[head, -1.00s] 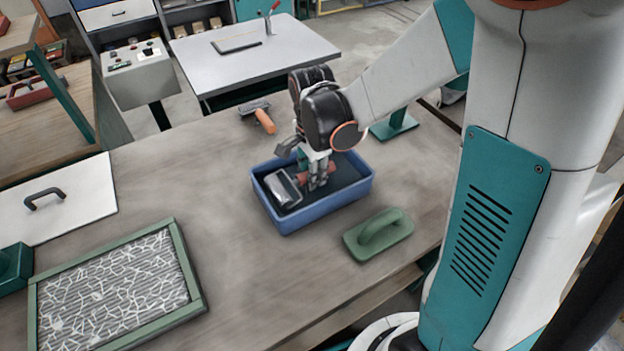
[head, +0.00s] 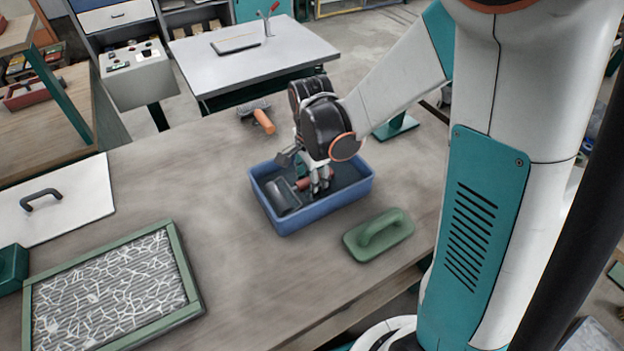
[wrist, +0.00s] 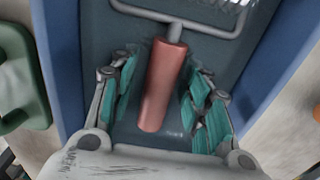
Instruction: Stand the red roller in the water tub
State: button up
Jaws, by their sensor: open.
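The blue water tub (head: 322,212) stands on the workbench. The red roller lies in it; its dark cylindrical head (head: 283,196) shows at the left of the tub in the head view. Its red handle (wrist: 165,85) shows in the wrist view, joined to a grey wire frame at the top. My gripper (head: 318,186) is down inside the tub. In the wrist view my gripper (wrist: 163,100) is open, with one teal-padded finger on each side of the handle and gaps between. My gripper partly hides the handle in the head view.
A green float (head: 380,235) lies just right of the tub, near the bench's front edge. A second roller with an orange handle (head: 264,121) lies behind the tub. A green-framed panel (head: 185,270) lies at front left, with bare bench between.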

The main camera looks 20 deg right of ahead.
notch_tip(320, 180, up, 12)
jog(key=p, duration=0.4)
jog(key=s+d+r+n+t, duration=0.2)
jog(key=s+r+n+t, duration=0.5)
jog(key=s+n, duration=0.6)
jog(key=shift+r+n, duration=1.35)
jog(key=shift+n, duration=0.05)
